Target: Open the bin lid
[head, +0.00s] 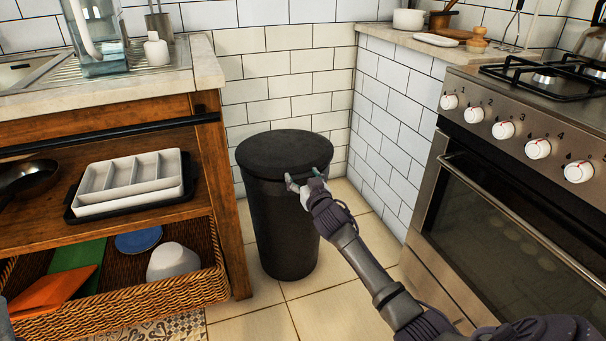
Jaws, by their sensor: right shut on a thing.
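A black round bin (280,225) stands on the tiled floor in the corner, between the wooden unit and the stove. Its dark lid (283,151) lies flat on top and looks closed. My right gripper (301,182) is at the front right edge of the lid, reached by my arm from the lower right. It is shut on the lid's rim; the fingertips are small in the picture, and the exact contact is hard to make out.
A wooden unit (226,190) with shelves, a cutlery tray (136,180) and a wicker basket (205,287) stands left of the bin. A stove (510,190) stands on the right. Tiled walls close off the back. Floor (330,300) in front is clear.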

